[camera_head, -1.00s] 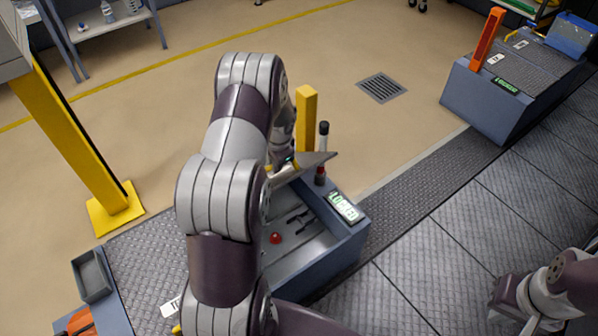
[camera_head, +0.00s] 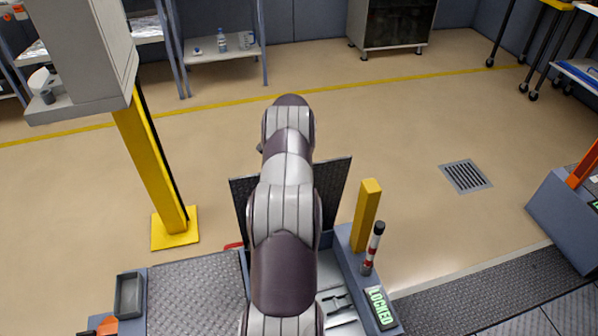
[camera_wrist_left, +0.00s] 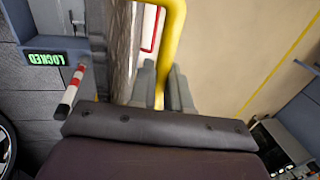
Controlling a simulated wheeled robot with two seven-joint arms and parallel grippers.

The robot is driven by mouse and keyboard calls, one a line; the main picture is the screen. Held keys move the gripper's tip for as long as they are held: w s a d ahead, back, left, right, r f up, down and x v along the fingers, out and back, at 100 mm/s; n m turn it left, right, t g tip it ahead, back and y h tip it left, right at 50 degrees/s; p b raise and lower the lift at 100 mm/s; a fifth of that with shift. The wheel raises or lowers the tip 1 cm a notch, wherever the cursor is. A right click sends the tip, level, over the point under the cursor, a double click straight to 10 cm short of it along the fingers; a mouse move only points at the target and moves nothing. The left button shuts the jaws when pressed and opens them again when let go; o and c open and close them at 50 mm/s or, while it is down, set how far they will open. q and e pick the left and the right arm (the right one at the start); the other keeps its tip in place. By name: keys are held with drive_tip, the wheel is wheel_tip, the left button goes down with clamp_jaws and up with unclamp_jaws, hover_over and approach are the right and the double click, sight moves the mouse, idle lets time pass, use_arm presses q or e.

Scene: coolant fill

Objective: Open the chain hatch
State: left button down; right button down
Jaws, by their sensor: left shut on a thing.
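The chain hatch lid (camera_head: 335,192), a dark textured plate, stands raised and roughly upright behind my left arm in the head view. Its plate (camera_wrist_left: 124,50) shows edge-on in the left wrist view, with a yellow bar handle (camera_wrist_left: 174,22) beside it. My left gripper (camera_wrist_left: 165,92) is shut on this handle; in the head view the arm hides it. Below the lid the compartment (camera_head: 338,302) is partly uncovered, with dark parts inside. The lit sign (camera_head: 380,307) reads LOCKED. My right gripper is out of view.
A yellow post (camera_head: 366,215) and a red-and-white striped stick (camera_head: 373,248) with a black top stand right of the hatch. A yellow column (camera_head: 152,165) stands at left. A grey tray (camera_head: 129,295) sits on the left deck. Floor behind is open, with a drain grate (camera_head: 466,177).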

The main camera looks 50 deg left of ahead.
use_arm(q)
drive_tip(key=shift+w+a+f, duration=0.1)
drive_tip(key=shift+a+f, duration=0.1)
drive_tip(key=shift+f, duration=0.1)
drive_tip(key=c, duration=1.1)
unclamp_jaws()
drive_tip(key=shift+c, duration=0.2)
drive_tip(key=shift+o, duration=0.2)
drive_tip(key=shift+w+a, duration=0.15)
drive_tip(key=w+v, duration=0.1)
drive_tip(key=v, duration=1.1)
drive_tip(key=shift+s+r, duration=0.3)
drive_tip(key=shift+s, duration=0.15)
